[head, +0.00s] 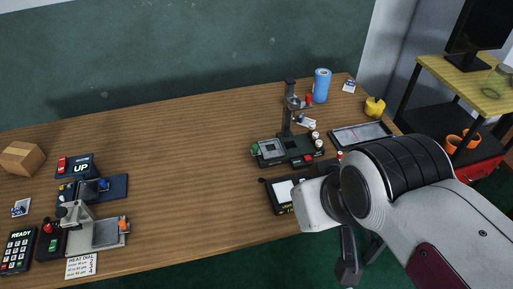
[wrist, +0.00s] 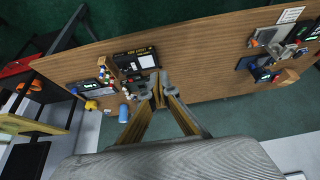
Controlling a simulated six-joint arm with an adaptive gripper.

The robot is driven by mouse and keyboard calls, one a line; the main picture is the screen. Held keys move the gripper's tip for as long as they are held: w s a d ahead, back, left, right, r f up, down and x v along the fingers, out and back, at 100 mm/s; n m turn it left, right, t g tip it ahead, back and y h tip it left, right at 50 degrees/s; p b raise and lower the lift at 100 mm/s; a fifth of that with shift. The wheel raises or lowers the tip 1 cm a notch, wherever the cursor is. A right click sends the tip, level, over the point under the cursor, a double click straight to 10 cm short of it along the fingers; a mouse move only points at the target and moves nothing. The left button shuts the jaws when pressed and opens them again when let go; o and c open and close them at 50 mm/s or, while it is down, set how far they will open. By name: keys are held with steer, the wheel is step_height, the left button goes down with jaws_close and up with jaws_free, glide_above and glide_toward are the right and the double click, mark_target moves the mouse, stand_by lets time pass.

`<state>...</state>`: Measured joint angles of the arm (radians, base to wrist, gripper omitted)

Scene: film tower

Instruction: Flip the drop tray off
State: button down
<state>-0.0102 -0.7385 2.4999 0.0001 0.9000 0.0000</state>
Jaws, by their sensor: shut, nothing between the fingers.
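No label that I can read names the drop tray. A black-framed flat tray with a grey-blue surface (head: 362,135) lies at the right of the table. Left of it stands a dark tower device (head: 290,120) with a grey square plate, a green knob and a red button on its base. In front is a black box with a white panel (head: 283,192), partly hidden by my arm; it also shows in the wrist view (wrist: 138,59), with small yellow lettering. My gripper (wrist: 157,82) is shut and empty, its tips near that box in the picture; contact cannot be told.
A blue cylinder (head: 321,85) and a yellow object (head: 375,107) stand at the back right. At left are a grey press-like device (head: 108,233), an "UP" display (head: 80,167), a "READY" keypad (head: 17,250) and a cardboard box (head: 22,158). The table's middle is clear.

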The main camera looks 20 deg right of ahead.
steer(key=w+a+f+n+g+h, duration=0.1)
steer(key=w+a+f+n+g, duration=0.1)
steer(key=w+f+n, duration=0.6)
steer(key=w+a+f+n+g+h, duration=0.1)
steer(key=w+a+f+n, duration=0.2)
steer(key=w, duration=0.9)
steer(key=w+a+f+n+g+h, duration=0.15)
steer(key=w+f+n, duration=0.25)
steer(key=w+f, duration=0.55)
steer(key=w+r+n+t, duration=0.1)
steer(key=w+r+n, duration=0.2)
steer(key=w+n, duration=0.5)
steer(key=shift+w+a, duration=0.25)
steer(key=shift+r, duration=0.1)
stand_by(0.5)
